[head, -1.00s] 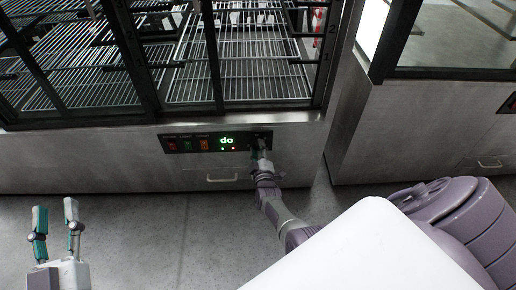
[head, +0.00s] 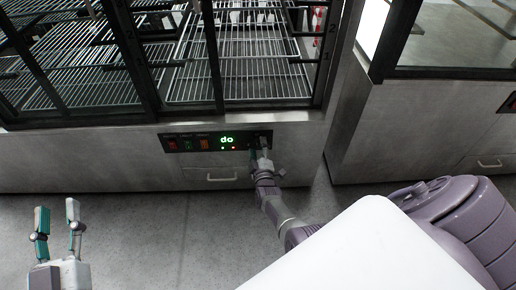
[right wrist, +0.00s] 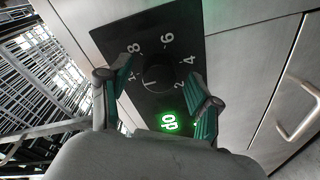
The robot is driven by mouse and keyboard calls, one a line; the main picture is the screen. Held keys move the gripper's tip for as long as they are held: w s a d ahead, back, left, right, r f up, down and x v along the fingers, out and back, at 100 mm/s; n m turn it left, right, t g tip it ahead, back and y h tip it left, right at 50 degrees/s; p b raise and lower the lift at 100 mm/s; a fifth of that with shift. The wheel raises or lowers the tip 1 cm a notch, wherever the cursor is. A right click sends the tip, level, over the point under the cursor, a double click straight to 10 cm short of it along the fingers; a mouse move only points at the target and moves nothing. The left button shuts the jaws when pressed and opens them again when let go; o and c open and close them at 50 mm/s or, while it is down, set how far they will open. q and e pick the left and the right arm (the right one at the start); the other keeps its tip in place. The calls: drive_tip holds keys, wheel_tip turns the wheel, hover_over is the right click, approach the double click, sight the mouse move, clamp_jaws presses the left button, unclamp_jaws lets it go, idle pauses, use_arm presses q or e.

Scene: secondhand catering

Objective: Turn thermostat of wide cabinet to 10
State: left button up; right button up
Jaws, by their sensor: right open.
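The wide cabinet (head: 90,160) has a black control panel (head: 182,143) on its lower front, with switches and a green display (head: 227,140) that reads "do". In the right wrist view the black thermostat knob (right wrist: 158,78) sits among printed numbers, with 2, 4, 6 and 8 legible. My right gripper (right wrist: 165,100) is open, with one finger on each side of the knob; I cannot tell if they touch it. In the head view my right gripper (head: 260,150) covers the panel's right end and hides the knob. My left gripper (head: 57,222) is open and empty above the floor.
A small drawer with a handle (head: 222,178) lies below the panel. Wire shelves (head: 240,75) show behind the cabinet's glass. A second cabinet (head: 420,125) stands to the right across a gap. The grey floor (head: 140,235) in front is clear.

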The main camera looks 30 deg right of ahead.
drive_tip(key=v, duration=0.7)
drive_tip(key=shift+s, duration=0.25)
drive_tip(key=shift+a, duration=0.1)
